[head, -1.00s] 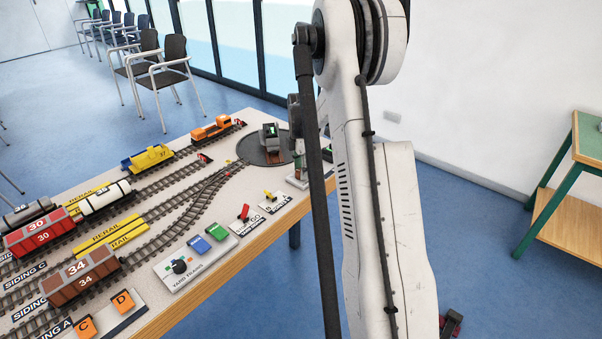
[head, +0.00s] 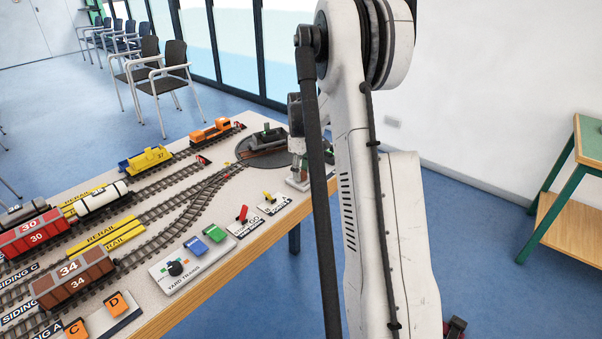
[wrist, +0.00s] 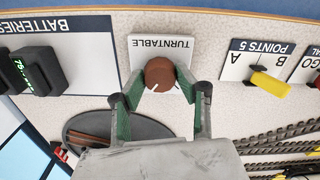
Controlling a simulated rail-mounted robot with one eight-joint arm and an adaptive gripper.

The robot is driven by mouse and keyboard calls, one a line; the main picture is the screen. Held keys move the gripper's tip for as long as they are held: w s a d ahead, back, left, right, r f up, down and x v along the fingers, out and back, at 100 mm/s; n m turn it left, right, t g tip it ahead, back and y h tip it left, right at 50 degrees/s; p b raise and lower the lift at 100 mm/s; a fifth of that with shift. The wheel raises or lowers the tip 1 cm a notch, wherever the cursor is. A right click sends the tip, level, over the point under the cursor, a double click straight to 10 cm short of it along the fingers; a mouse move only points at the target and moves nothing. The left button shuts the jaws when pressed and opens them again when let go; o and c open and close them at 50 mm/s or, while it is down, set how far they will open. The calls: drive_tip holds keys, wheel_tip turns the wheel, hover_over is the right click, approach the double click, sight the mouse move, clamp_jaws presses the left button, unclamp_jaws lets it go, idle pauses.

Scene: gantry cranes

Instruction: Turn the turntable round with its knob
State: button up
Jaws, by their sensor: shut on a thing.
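The brown turntable knob (wrist: 160,73) stands on a white plate marked TURNTABLE (wrist: 150,48) in the wrist view, with a white pointer line on its top. The green fingers of my gripper (wrist: 161,82) are closed on it from both sides. The dark round turntable (wrist: 150,127) shows below it, partly hidden by my gripper. In the head view the turntable (head: 282,156) is at the far end of the table, with a dark engine (head: 268,138) lying across it. My gripper (head: 297,175) is partly hidden there behind my arm.
A yellow points lever (wrist: 269,86) is right of the knob, and a BATTERIES plate (wrist: 85,50) with dark blocks is left. Sidings with wagons, including a brown one (head: 72,278), fill the table's left. A control panel (head: 180,265) sits near the front edge.

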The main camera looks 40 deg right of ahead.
drive_tip(key=shift+m, duration=1.1)
drive_tip(key=o, duration=1.2)
drive_tip(key=shift+c, duration=0.2)
wheel_tip(320, 180, up, 12)
